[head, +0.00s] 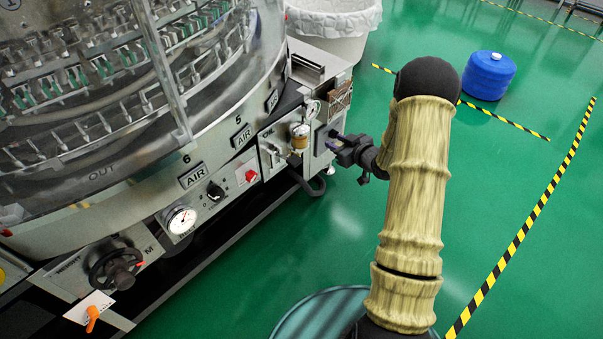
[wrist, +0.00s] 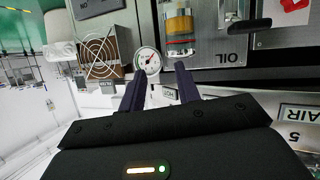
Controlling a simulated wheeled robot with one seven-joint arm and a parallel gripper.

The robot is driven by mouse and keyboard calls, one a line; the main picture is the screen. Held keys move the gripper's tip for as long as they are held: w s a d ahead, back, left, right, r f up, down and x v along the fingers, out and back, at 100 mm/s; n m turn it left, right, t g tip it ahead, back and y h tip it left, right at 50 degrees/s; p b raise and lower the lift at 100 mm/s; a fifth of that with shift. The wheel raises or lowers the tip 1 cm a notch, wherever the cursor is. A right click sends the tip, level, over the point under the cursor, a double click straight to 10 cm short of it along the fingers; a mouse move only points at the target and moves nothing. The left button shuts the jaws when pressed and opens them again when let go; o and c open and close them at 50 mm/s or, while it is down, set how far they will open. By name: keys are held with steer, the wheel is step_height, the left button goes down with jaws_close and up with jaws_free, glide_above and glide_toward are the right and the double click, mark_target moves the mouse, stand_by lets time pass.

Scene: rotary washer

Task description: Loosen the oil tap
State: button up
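The oil unit is on the side of the washer, with an amber oil cup (head: 299,138) that also shows in the wrist view (wrist: 179,24). Next to it is a small metal lever tap (head: 271,153), seen in the wrist view (wrist: 236,14) near the upside-down OIL label (wrist: 232,58). My gripper (head: 335,145) is just right of the oil cup, beside the machine's end box. In the wrist view its two dark fingers (wrist: 160,80) are spread apart with nothing held between them. The tap lies to the right of the fingers there, apart from them.
A pressure gauge (wrist: 147,60) and a fan grille (wrist: 100,55) are close ahead of the fingers. A red switch (head: 251,175), a black knob (head: 215,191) and a handwheel (head: 116,267) are along the machine. A blue drum (head: 488,75) stands on open green floor.

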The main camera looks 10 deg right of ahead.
step_height(320, 180, down, 18)
steer(key=s+d+n+t+y+b, duration=0.1)
steer(key=s+y+b, duration=0.2)
steer(key=b, duration=0.8)
steer(key=shift+t+y, duration=0.4)
steer(key=shift+y, duration=0.7)
steer(key=shift+r, duration=0.1)
steer(key=shift+w, duration=0.1)
steer(key=b+x, duration=0.8)
steer(key=x, duration=0.9)
steer(key=shift+w, duration=0.15)
steer(key=shift+a, duration=0.1)
steer(key=shift+c, duration=0.2)
